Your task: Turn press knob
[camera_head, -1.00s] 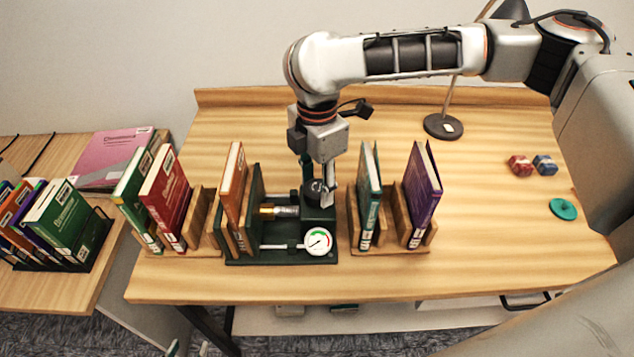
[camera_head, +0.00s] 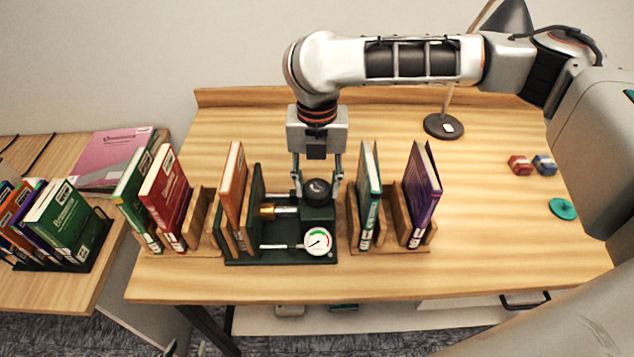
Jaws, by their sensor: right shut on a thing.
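The press (camera_head: 285,252) is a dark green frame on the wooden table, with a brass screw (camera_head: 281,210) and a white dial gauge (camera_head: 318,241) at its front. Its black round knob (camera_head: 317,190) sits on top of the press block at the right. My right gripper (camera_head: 317,194) comes down from above, with one finger on each side of the knob, and is shut on it. An orange book (camera_head: 233,188) stands at the left of the press, next to its green plate (camera_head: 256,204). My left gripper is not in view.
Green and red books (camera_head: 167,200) stand in a wooden rack to the left; a teal book (camera_head: 369,198) and a purple book (camera_head: 421,197) stand close on the right. A lamp base (camera_head: 443,126), small red and blue blocks (camera_head: 521,165) and a teal disc (camera_head: 563,208) lie further right.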

